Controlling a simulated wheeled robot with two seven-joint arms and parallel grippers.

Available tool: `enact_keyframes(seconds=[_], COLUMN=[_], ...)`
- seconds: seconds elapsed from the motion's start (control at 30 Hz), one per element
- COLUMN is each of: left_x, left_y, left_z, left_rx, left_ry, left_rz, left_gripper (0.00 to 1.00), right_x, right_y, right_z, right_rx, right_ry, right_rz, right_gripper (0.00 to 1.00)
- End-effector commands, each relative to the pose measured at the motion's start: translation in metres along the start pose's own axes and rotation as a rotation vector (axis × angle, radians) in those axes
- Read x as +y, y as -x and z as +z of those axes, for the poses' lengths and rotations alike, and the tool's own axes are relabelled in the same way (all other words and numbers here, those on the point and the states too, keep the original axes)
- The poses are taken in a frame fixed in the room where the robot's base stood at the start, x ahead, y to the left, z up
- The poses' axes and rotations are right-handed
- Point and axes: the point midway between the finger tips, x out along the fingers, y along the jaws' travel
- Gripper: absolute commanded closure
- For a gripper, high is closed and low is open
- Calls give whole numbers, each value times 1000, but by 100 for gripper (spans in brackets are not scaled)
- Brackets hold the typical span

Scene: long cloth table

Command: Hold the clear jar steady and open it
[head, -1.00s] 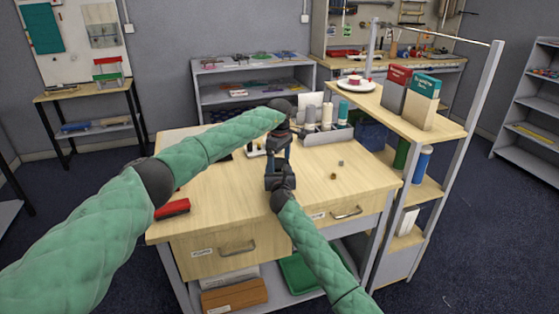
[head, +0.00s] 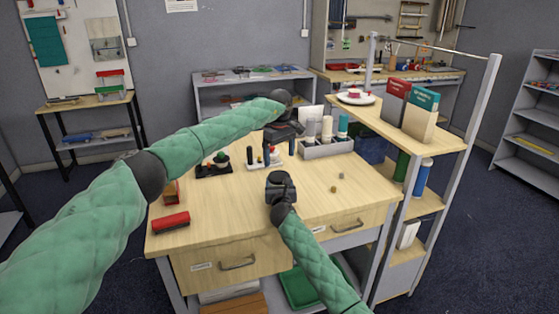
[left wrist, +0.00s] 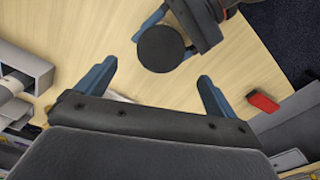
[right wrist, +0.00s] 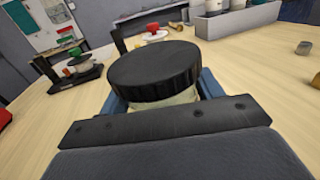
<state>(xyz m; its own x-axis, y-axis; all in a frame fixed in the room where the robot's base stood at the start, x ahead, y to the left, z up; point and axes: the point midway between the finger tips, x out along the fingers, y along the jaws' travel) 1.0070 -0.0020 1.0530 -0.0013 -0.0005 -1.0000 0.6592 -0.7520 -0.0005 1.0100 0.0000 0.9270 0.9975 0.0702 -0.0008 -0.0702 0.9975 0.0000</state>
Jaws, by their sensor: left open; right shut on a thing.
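The clear jar (right wrist: 165,110) stands upright between the fingers of my right gripper (right wrist: 163,92), which is shut on its body. Its wide black ribbed lid (right wrist: 155,70) sits on top, and the lid also shows from above in the left wrist view (left wrist: 160,48). In the head view, my right gripper (head: 281,184) is low over the table front and hides the jar. My left gripper (head: 281,152) is open and empty, higher up and farther back. In the left wrist view, its fingertips (left wrist: 157,75) are spread apart, with the lid beyond them and no contact visible.
A red block (head: 171,222) lies at the table's left front. A black tray (head: 213,171) is at the back left. A grey bin of bottles (head: 327,149) stands at the back. Two small pieces (head: 334,189) lie right of the jar. A raised shelf (head: 420,125) borders the right.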

Motion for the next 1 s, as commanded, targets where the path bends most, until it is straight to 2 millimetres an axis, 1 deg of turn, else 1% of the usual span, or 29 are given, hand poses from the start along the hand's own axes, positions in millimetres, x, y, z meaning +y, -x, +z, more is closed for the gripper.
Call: enact_keyframes(seconds=[0.13, 0.27, 0.6, 0.7, 0.8, 1.0], left_x=[0, 0, 0, 0, 0, 0], left_y=[-6, -17, -64, -73, -78, -79], left_z=[0, 0, 1, 1, 0, 0], left_rx=[-1, -1, -1, -1, -1, 0], left_ry=[-15, -14, -13, -13, -13, -13], left_rz=[-1, -1, -1, -1, -1, 0], left_gripper=[6, 6, 6, 6, 6, 6], right_x=[0, 0, 0, 0, 0, 0], right_y=[0, 0, 0, 0, 0, 0], right_z=[0, 0, 1, 1, 1, 1], right_rx=[-1, -1, -1, -1, -1, -1], right_ry=[0, 0, 0, 0, 0, 0], right_rz=[0, 0, 0, 0, 0, 0], right_gripper=[99, 99, 99, 99, 99, 99])
